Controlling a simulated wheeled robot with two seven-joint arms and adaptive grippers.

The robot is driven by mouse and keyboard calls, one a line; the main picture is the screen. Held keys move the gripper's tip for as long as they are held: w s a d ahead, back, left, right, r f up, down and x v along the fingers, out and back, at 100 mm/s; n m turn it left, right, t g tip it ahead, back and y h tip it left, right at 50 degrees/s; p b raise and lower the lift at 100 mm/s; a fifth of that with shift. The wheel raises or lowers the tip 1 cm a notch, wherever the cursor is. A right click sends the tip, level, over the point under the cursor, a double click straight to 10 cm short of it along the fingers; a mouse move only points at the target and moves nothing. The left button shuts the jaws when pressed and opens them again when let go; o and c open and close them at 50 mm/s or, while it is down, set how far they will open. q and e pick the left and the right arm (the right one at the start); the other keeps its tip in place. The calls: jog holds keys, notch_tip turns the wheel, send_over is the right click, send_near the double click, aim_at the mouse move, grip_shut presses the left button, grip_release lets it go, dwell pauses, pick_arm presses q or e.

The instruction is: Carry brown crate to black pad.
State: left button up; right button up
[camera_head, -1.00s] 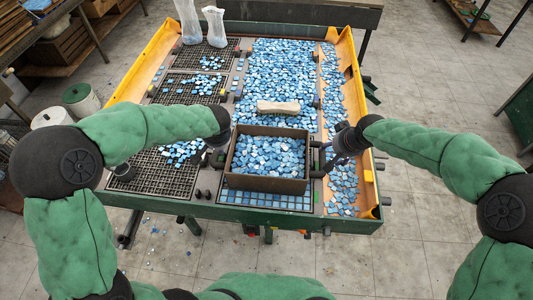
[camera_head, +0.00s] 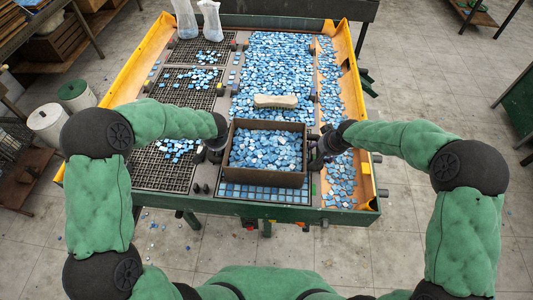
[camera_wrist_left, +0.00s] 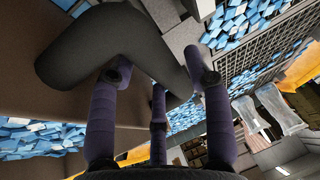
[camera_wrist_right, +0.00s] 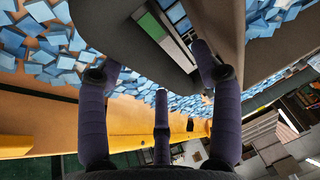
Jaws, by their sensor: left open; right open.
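The brown crate (camera_head: 263,178), filled with loose blue tiles, stands at the front middle of the table in the head view. My left gripper (camera_head: 215,152) is at its left side and my right gripper (camera_head: 319,158) at its right side. In the left wrist view the open fingers (camera_wrist_left: 158,88) are around or just in front of a dark curved handle (camera_wrist_left: 100,45) on the crate wall. In the right wrist view the open fingers (camera_wrist_right: 160,85) are likewise at a dark handle (camera_wrist_right: 125,35). I cannot tell whether they touch. No plain black pad can be clearly made out.
Black grid panels (camera_head: 160,172) with scattered tiles lie left of the crate. A bed of blue tiles (camera_head: 275,65) and a pale bag (camera_head: 276,101) lie behind it. Yellow side walls (camera_head: 344,50) edge the table. A tiled sheet (camera_head: 265,194) shows in front of the crate.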

pick_arm(q)
jog(key=shift+w+f, duration=0.2)
jog(key=shift+f, duration=0.25)
pick_arm(e)
jog(key=shift+w+a+f, duration=0.1)
jog(key=shift+w+f, duration=0.1)
jog(key=shift+f, duration=0.25)
pick_arm(q)
grip_shut()
pick_arm(e)
jog(key=c, duration=1.1)
grip_shut()
pick_arm(q)
jog(key=shift+w+a+r, duration=0.1)
jog(key=shift+w+r, duration=0.05)
jog(key=shift+r, duration=0.05)
pick_arm(e)
jog(key=shift+w+r, duration=0.2)
jog(key=shift+r, duration=0.05)
